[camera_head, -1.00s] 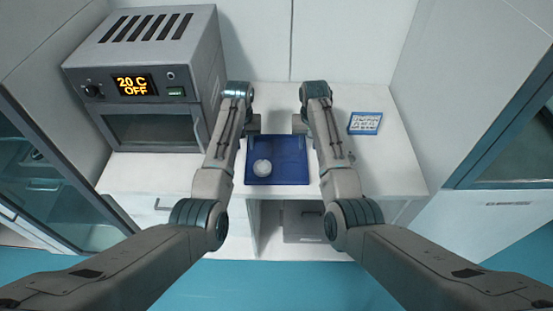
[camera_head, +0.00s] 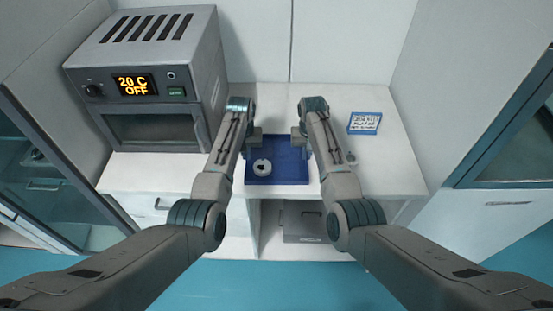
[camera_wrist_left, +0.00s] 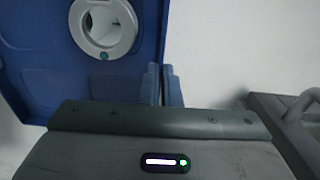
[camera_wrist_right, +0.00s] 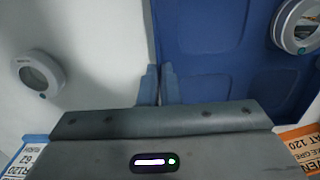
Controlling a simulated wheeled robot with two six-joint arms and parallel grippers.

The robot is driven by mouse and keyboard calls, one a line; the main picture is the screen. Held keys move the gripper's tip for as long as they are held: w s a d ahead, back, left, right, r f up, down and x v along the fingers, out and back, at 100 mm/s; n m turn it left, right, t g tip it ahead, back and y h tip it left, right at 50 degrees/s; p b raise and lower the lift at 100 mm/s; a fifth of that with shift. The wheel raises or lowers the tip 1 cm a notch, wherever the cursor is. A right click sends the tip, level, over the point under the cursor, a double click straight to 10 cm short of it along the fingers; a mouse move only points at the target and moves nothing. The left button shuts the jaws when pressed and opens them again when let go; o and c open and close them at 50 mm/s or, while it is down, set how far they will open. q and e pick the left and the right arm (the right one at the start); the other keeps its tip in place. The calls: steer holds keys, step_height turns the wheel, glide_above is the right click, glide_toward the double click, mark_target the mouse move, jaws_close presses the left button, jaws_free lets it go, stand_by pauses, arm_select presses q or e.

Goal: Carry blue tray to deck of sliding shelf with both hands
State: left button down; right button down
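The blue tray (camera_head: 290,172) lies flat on the white counter in the head view. A round pale ring-topped piece (camera_head: 262,167) stands in its left part; it also shows in the left wrist view (camera_wrist_left: 104,27). My left gripper (camera_head: 253,138) is at the tray's left side and my right gripper (camera_head: 299,138) at its right side, both near the far end. In both wrist views the fingers are close together, with the tray's side wall running between them, so both look shut on it. The contact itself is partly hidden. I cannot make out the sliding shelf's deck for sure.
A grey oven (camera_head: 150,85) reading "20 C OFF" stands left of the tray. A blue-edged card (camera_head: 365,123) and a small round piece (camera_head: 350,157) lie on the counter at right. A grey box (camera_head: 303,222) sits in the open bay below. Glass-fronted cabinets flank both sides.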

arm_select(q)
steer(key=shift+r, duration=0.15)
arm_select(e)
steer(key=shift+r, duration=0.1)
